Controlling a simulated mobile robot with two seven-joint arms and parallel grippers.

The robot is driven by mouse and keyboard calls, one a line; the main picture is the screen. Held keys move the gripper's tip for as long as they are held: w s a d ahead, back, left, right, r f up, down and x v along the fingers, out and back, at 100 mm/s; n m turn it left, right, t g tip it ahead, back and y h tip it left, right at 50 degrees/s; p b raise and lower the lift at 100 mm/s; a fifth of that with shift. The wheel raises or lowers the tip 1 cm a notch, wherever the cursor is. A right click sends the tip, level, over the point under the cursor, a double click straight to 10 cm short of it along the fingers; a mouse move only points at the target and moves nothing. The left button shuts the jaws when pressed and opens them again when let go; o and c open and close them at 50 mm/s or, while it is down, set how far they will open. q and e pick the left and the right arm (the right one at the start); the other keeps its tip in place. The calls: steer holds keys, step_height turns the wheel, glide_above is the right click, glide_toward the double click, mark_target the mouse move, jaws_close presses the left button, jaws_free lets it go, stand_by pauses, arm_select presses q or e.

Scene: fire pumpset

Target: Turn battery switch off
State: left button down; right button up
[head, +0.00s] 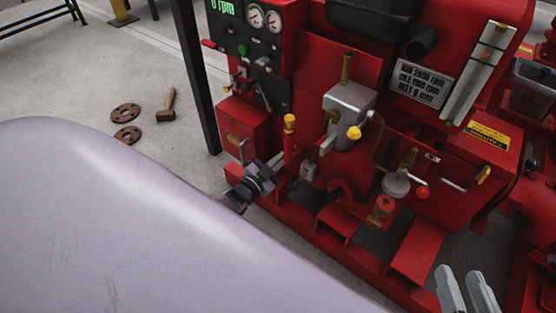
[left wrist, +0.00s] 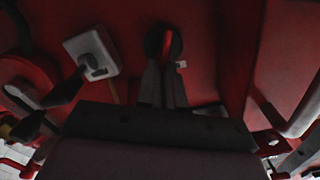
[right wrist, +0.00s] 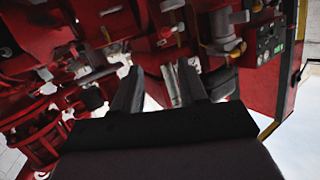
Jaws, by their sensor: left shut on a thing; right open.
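The battery switch (left wrist: 165,42) shows in the left wrist view as a dark round base with a red handle on a red panel. My left gripper (left wrist: 165,80) is shut on its red handle, with the fingertips at the base. In the head view my left gripper (head: 270,168) reaches the lower left of the red pumpset, and I cannot make out the switch there. My right gripper (head: 461,275) is open and empty at the lower right of the head view. Its two spread fingers also show in the right wrist view (right wrist: 160,80).
A white plate with a grey lever (left wrist: 90,50) is left of the switch. A gauge panel (head: 248,28), a grey box (head: 348,105) and yellow-knobbed valves crowd the pumpset. A hammer (head: 167,105) and brown discs (head: 126,113) lie on open floor to the left.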

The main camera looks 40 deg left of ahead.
arm_select(q)
steer(key=shift+d+f+m+b, duration=0.15)
steer(key=shift+f+m+b, duration=0.15)
steer(key=shift+m, duration=1.8)
steer(key=shift+d+f+m+b, duration=0.15)
steer(key=shift+f+m+b, duration=0.15)
steer(key=shift+m, duration=1.8)
steer(key=shift+d+f+m+b, duration=0.2)
steer(key=shift+m+b, duration=0.2)
steer(key=shift+m, duration=1.7)
arm_select(e)
steer(key=shift+s+d+n+t, duration=0.4)
steer(key=shift+d+t, duration=0.1)
steer(key=shift+d, duration=0.1)
arm_select(q)
steer(key=c, duration=1.3)
jaws_free()
steer(key=shift+o, duration=0.2)
